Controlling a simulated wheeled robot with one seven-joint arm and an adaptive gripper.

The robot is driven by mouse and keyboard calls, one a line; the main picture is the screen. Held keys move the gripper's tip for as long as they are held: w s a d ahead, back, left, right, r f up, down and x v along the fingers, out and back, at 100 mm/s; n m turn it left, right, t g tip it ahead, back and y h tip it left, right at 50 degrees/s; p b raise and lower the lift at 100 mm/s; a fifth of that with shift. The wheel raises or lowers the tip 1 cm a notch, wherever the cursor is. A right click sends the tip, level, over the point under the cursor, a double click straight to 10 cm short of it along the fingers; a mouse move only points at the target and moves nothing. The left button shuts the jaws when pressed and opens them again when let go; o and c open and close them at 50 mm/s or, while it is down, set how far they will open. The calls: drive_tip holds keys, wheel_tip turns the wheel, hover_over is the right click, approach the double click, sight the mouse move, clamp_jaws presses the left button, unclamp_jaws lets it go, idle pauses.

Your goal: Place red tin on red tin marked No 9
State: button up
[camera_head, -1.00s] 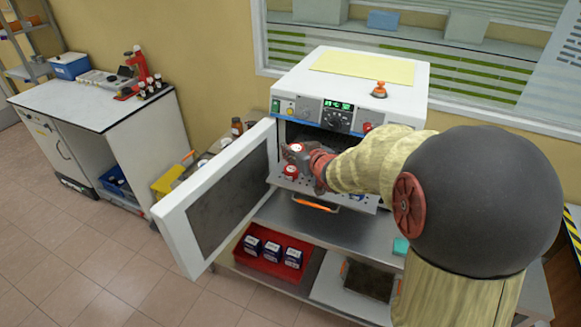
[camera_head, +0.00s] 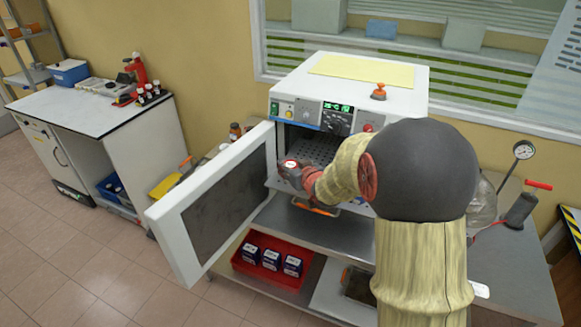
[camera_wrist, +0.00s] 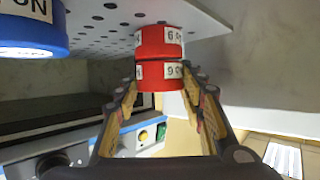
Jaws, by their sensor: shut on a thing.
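In the wrist view, which looks upside down, two red tins with white labels are in line and touching. The red tin marked No 9 (camera_wrist: 158,42) stands against the perforated shelf (camera_wrist: 105,22) of the oven. The other red tin (camera_wrist: 152,76) is on its free side, between the fingers of my gripper (camera_wrist: 161,84). My gripper is shut on this tin. In the head view, the white-topped tin (camera_head: 291,164) shows at my gripper (camera_head: 293,173), by the oven opening. The lower tin is mostly hidden there.
A blue tin (camera_wrist: 32,32) stands on the shelf beside the stack. The oven (camera_head: 362,85) has its door (camera_head: 215,205) swung wide open to the left. A red tray (camera_head: 268,276) with several boxes sits below. A gauge (camera_head: 523,150) stands at the right.

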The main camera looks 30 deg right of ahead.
drive_tip(key=shift+f, duration=0.1)
drive_tip(key=o, duration=0.7)
drive_tip(key=shift+f, duration=0.1)
drive_tip(key=o, duration=0.4)
drive_tip(key=shift+c, duration=0.2)
drive_tip(key=shift+o, duration=0.6)
drive_tip(key=shift+s+r, duration=0.2)
drive_tip(key=shift+r, duration=0.15)
drive_tip(key=s+a+r+g+p, duration=0.1)
drive_tip(key=s+a+r, duration=0.15)
drive_tip(key=s, duration=0.35)
drive_tip(key=s+a+r+g+h+p, duration=0.1)
drive_tip(key=s+a+r, duration=0.1)
drive_tip(key=s+r, duration=0.35)
drive_tip(key=s+a+r+g+p, duration=0.1)
drive_tip(key=s+a+r, duration=0.15)
drive_tip(key=s, duration=0.55)
drive_tip(key=s+a+g+y, duration=0.1)
drive_tip(key=s+a+g, duration=0.1)
drive_tip(key=s+a, duration=0.4)
drive_tip(key=s+a+n+g+y, duration=0.1)
drive_tip(key=s+a, duration=0.5)
drive_tip(key=s, duration=0.6)
drive_tip(key=shift+s+a+g+y, duration=0.15)
drive_tip(key=shift+a+g+y, duration=0.15)
drive_tip(key=shift+g, duration=0.6)
